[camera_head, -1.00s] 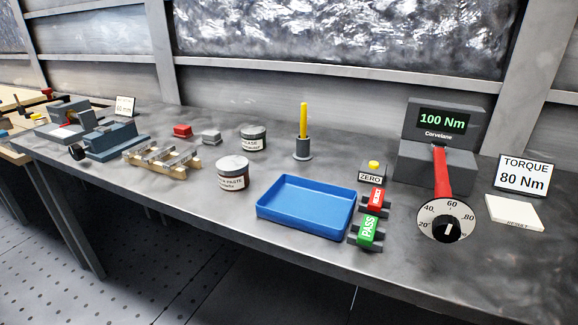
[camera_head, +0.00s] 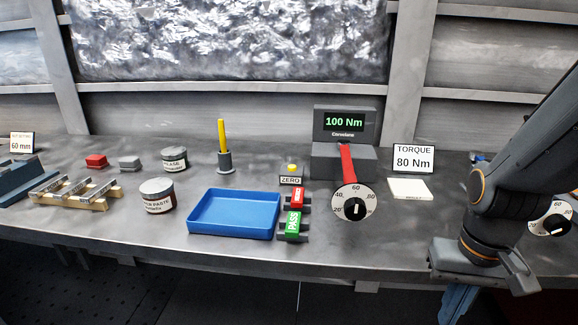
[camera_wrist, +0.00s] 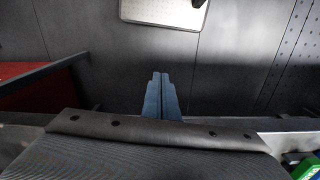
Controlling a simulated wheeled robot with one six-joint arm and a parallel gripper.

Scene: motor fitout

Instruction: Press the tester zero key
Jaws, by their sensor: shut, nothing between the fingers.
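The tester (camera_head: 343,140) stands at the back of the bench, its green display reading 100 Nm. A red-handled wrench (camera_head: 347,165) with a round dial (camera_head: 354,203) extends forward from it. The yellow zero key (camera_head: 292,168) sits to the left of the tester, above a small ZERO label (camera_head: 290,181). My gripper hangs at the lower right of the head view, in front of the bench edge and well right of the key; its blue fingers (camera_head: 457,300) point down. In the wrist view the fingers (camera_wrist: 161,97) are together and empty. The key is not visible there.
Another dial (camera_head: 551,219) shows behind my arm.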

